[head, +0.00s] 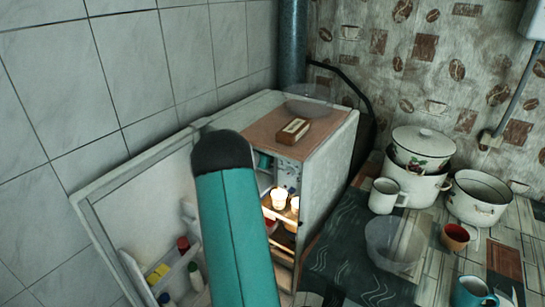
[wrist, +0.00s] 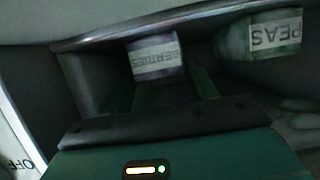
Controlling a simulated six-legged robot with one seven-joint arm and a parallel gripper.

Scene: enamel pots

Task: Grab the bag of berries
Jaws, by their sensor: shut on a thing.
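The bag of berries (wrist: 153,58) is a small pale and purple bag in the wrist view, its BERRIES label upside down. It is inside a dark compartment under a metallic rim. My gripper (wrist: 178,80) reaches in from below, its dark green fingers shut on the bag; the exact contact is hard to see in the dim light. In the head view my teal arm covers part of the open fridge (head: 331,166), and the gripper and the bag are hidden there.
A bag of peas (wrist: 272,36) is close to the right of the berries. The open fridge door (head: 120,205) is at the left, with bottles on its shelf. A counter with pots (head: 422,150), mugs and a clear bowl (head: 394,243) is at the right.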

